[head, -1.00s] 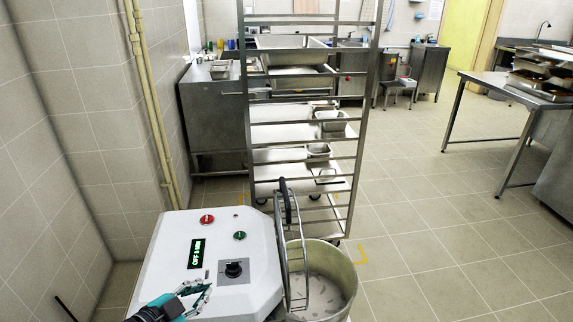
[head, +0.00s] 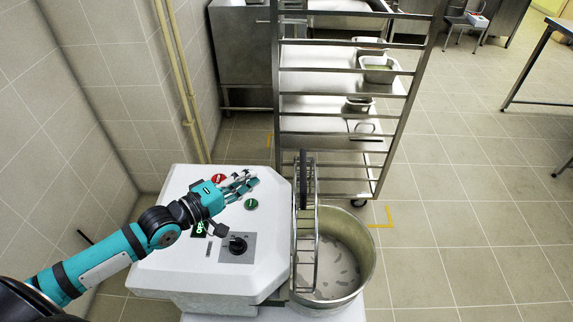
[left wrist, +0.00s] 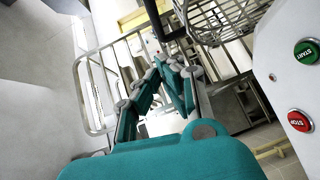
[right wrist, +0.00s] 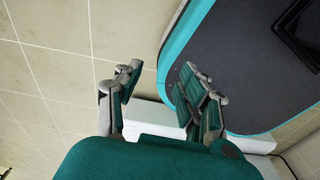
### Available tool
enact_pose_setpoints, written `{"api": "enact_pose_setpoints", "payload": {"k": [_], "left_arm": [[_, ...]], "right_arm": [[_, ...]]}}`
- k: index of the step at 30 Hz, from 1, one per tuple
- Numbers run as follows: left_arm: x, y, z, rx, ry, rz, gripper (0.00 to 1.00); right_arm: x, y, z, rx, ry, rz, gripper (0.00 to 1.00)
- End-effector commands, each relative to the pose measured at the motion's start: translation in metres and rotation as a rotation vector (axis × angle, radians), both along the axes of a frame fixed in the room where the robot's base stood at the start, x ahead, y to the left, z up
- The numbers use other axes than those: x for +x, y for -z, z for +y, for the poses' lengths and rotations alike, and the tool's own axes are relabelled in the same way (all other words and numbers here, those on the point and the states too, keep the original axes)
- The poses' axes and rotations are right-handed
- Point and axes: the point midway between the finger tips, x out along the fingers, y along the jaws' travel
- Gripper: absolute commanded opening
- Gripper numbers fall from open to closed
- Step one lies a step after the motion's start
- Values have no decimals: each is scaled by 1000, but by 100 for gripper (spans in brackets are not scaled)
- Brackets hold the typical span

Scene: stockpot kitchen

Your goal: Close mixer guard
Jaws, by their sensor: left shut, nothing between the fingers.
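The mixer guard (head: 317,245) is a wire frame standing upright at the left side of the mixer bowl (head: 368,262), with a dark handle (head: 303,180) at its top. The bowl's top is uncovered and grey contents show inside. My left gripper (head: 250,182) is shut and empty, above the white mixer housing (head: 165,255), left of the guard and apart from it. It also shows in the left wrist view (left wrist: 165,72), with wire bars beyond it. My right gripper (right wrist: 160,72) is open and empty in the right wrist view; the head view does not show it.
The housing carries a red stop button (head: 218,178), a green start button (head: 251,204) and a black knob (head: 237,244). A tall metal rack (head: 400,110) stands just behind the bowl. A tiled wall is at left. Open floor (head: 460,240) lies to the right.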

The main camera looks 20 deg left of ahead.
Motion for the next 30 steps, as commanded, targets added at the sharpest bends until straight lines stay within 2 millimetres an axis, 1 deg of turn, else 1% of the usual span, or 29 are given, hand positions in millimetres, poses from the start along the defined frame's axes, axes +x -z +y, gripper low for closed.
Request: {"api": "enact_pose_setpoints", "payload": {"k": [1, 5, 11, 12, 15, 18, 23, 30], "left_arm": [[10, -1, -4, -1, -2, -5, 0], [31, 1, -16, -1, -1, -4, 0], [63, 5, -34, 2, 1, -3, 0], [63, 6, -43, -2, 2, 0, 0], [66, 9, -56, -1, 2, 1, 0], [68, 11, -64, 1, 1, 0, 0], [70, 14, -70, 3, 1, 0, 0], [70, 14, -71, 4, 1, 0, 0]], "right_arm": [[-1, -2, 0, 1, 0, 2, 40], [2, -4, 0, 1, -1, -3, 40], [18, -8, 2, 3, -1, -27, 40], [19, -13, 2, 3, 0, -30, 40], [20, -17, 2, 4, 0, -31, 40], [19, -20, 2, 4, 0, -30, 40], [17, -21, 2, 4, 0, -27, 40], [13, -20, 2, 2, 1, -20, 40]]}}
